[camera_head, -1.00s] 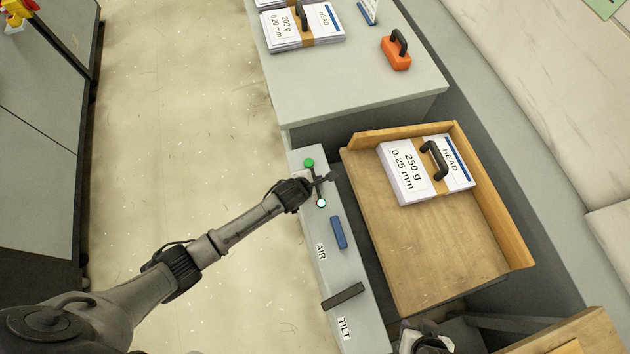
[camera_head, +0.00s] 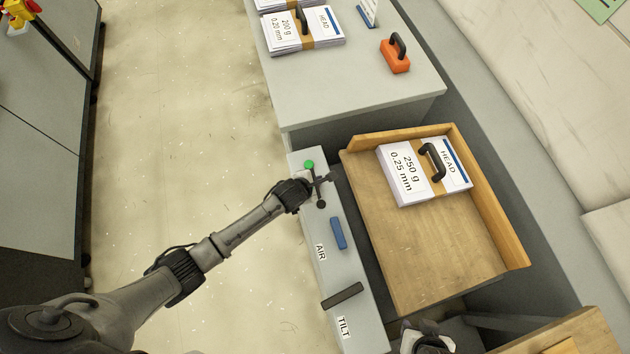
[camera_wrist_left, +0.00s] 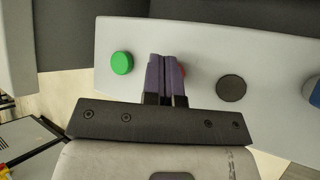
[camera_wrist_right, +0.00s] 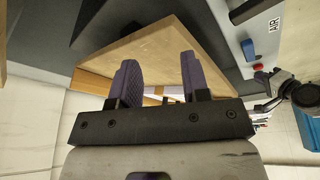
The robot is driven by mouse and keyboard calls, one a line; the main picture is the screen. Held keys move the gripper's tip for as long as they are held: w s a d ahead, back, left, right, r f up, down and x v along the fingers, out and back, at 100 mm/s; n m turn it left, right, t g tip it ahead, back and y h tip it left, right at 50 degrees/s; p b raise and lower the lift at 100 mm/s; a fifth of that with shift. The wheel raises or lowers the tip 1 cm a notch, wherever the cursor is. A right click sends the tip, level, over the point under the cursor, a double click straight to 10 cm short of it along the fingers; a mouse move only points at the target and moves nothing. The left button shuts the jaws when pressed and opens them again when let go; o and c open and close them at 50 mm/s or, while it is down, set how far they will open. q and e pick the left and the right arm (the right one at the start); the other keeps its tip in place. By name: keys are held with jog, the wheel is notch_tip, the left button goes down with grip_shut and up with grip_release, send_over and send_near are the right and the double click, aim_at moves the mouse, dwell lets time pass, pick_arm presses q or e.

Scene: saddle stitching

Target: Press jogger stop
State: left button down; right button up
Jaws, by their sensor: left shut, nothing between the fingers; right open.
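The control panel (camera_head: 318,225) stands beside the wooden jogger tray (camera_head: 410,255). On it are a green button (camera_wrist_left: 122,63), a red button (camera_wrist_left: 182,70) and a dark round lamp (camera_wrist_left: 231,88). My left gripper (camera_head: 319,180) is shut and empty, its fingertips (camera_wrist_left: 167,60) over the red button and hiding most of it. Whether they touch it I cannot tell. The lamp, also in the head view (camera_head: 321,204), is unlit. My right gripper (camera_wrist_right: 160,75) is open and empty, with the wooden tray beyond it in its wrist view.
A banded paper stack (camera_head: 405,178) with a black handle lies in the tray. A blue control (camera_head: 338,233) and a dark bar (camera_head: 342,295) sit lower on the panel. An orange handled block (camera_head: 395,58) and more paper stand on the grey table (camera_head: 350,95). The left floor is clear.

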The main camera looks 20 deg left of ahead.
pick_arm(q)
jog(key=shift+r, duration=0.2)
notch_tip(320, 180, up, 3)
jog(key=p, duration=0.3)
jog(key=shift+r+p, duration=1)
jog(key=shift+p, duration=0.25)
